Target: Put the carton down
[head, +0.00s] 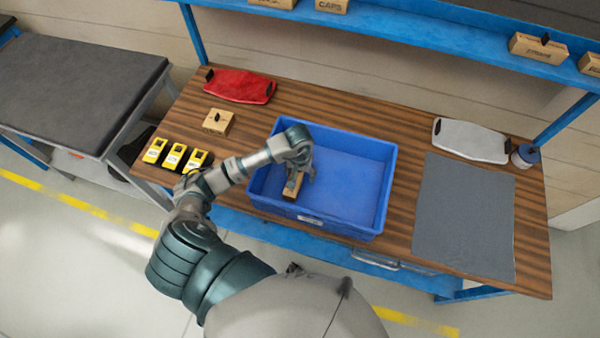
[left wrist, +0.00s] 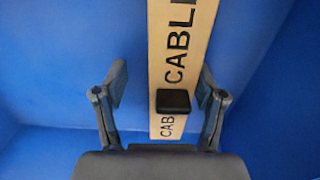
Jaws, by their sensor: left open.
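A brown carton (head: 293,184) lies inside the blue bin (head: 379,195), in its left part. In the left wrist view the carton (left wrist: 181,50) shows the letters "CABL" and a black knob on top, with blue bin surface around it. My left gripper (head: 300,176) is inside the bin, over the carton. In the left wrist view the left gripper (left wrist: 160,88) is open, one finger on each side of the carton, with a gap on the left; on the right the finger is close to it, and I cannot tell if it touches. My right gripper is not in view.
A red tray-like part (head: 240,86), a small carton (head: 218,122) and several yellow boxes (head: 176,156) are left of the bin. A white part (head: 470,140), a tape-like roll (head: 524,156) and a grey mat (head: 465,217) are at right. A blue shelf (head: 400,25) overhangs the back.

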